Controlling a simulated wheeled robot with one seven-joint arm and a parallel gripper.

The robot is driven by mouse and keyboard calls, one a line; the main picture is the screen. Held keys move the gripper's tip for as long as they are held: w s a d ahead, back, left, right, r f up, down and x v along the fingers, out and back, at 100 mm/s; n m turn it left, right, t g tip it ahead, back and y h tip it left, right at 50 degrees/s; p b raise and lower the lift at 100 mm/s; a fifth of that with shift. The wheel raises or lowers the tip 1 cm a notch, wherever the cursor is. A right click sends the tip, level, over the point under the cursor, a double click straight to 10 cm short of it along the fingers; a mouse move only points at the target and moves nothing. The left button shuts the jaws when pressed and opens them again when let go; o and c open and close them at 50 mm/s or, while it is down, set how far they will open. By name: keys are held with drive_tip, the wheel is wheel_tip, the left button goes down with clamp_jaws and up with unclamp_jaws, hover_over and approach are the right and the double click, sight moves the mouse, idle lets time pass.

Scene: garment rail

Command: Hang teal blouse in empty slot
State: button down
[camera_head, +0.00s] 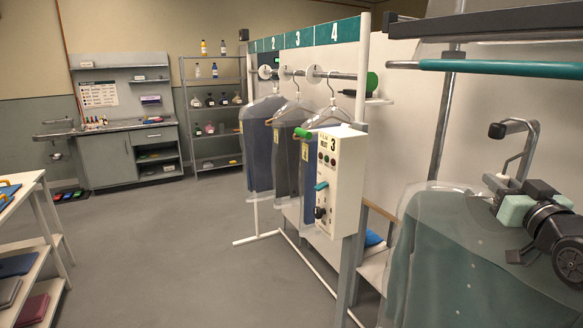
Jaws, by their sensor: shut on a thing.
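The teal blouse (470,275) hangs under a clear cover at the right, close to the camera. A grey hook (516,140) rises above it. My gripper (535,203), with pale teal pads, is at the blouse's top, shut on what looks like the hanger under the hook. The exact grip is partly hidden. The rail (345,76) stands to the left, apart from the blouse. Three covered garments hang there: a grey-blue one (258,150), a dark one (287,165) and a blue one (317,160). A bare stretch of rail lies right of them.
A white control box (339,180) marked 3 stands in front of the rail's near end, which has a green knob (372,82). A number board (302,37) runs above. A dark bar with a teal tube (500,67) crosses upper right. Open floor (180,260) lies left.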

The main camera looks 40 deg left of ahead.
sight(507, 164)
drive_tip(key=shift+r, duration=0.1)
drive_tip(key=shift+r, duration=1.5)
drive_tip(key=shift+d, duration=0.1)
drive_tip(key=shift+s+d+b, duration=0.45)
drive_tip(key=shift+d+b, duration=0.05)
drive_tip(key=shift+d, duration=0.65)
drive_tip(key=shift+s+d+b, duration=0.4)
drive_tip(key=shift+d+b, duration=0.15)
drive_tip(key=shift+d, duration=0.6)
drive_tip(key=shift+s+d+b, duration=0.45)
drive_tip(key=shift+d+b, duration=0.05)
drive_tip(key=shift+d, duration=0.65)
drive_tip(key=shift+f, duration=0.1)
